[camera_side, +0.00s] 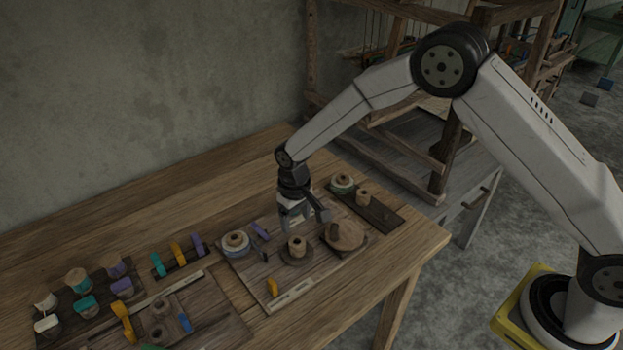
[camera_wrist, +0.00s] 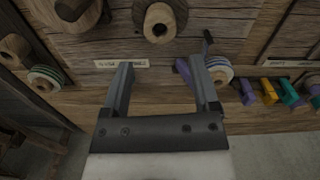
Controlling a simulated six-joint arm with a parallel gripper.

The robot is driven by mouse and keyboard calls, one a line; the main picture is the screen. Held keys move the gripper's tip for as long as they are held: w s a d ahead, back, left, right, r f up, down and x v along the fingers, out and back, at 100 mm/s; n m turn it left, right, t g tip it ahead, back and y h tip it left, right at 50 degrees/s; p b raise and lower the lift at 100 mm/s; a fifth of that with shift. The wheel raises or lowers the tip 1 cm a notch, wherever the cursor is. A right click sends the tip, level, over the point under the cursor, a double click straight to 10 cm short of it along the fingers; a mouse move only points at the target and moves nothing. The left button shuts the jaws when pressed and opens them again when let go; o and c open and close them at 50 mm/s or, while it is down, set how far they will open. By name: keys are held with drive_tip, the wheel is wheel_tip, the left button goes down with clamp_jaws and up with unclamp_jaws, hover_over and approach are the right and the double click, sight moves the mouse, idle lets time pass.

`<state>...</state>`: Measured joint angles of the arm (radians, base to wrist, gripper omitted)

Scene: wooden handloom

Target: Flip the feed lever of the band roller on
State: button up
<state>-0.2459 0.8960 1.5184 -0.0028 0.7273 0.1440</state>
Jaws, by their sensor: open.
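My gripper (camera_side: 305,217) is open and empty, with its fingers pointing down over the wooden board (camera_side: 258,290). Its two fingers also show apart in the wrist view (camera_wrist: 162,68). A wooden spool on a round base (camera_side: 297,247) stands on the board just below and in front of my gripper. A small dark lever-like piece (camera_wrist: 207,40) shows beyond my right finger in the wrist view, near a purple piece (camera_wrist: 184,72). I cannot tell for sure which piece is the feed lever, or its position.
A banded spool (camera_side: 236,241) is left of my gripper; another (camera_side: 342,183) stands behind right on a dark strip (camera_side: 381,213). A pale label strip (camera_side: 290,297) marks the board's front. Coloured pegs (camera_side: 178,252) and spools crowd the left. The table's right front corner is clear.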

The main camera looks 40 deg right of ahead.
drive_tip(key=shift+w+a, duration=0.15)
drive_tip(key=shift+w, duration=0.05)
drive_tip(key=c, duration=0.7)
drive_tip(key=shift+w+a+n, duration=0.2)
drive_tip(key=shift+n, duration=0.2)
clamp_jaws()
drive_tip(key=w+a+r+n, duration=0.1)
drive_tip(key=w+a+n, duration=0.2)
drive_tip(key=a+n, duration=0.3)
drive_tip(key=w+a+r+n+h, duration=0.1)
drive_tip(key=w+a+n, duration=0.3)
drive_tip(key=n, duration=0.6)
drive_tip(key=shift+a+r, duration=0.35)
drive_tip(key=shift+a, duration=0.6)
drive_tip(key=shift+w, duration=0.1)
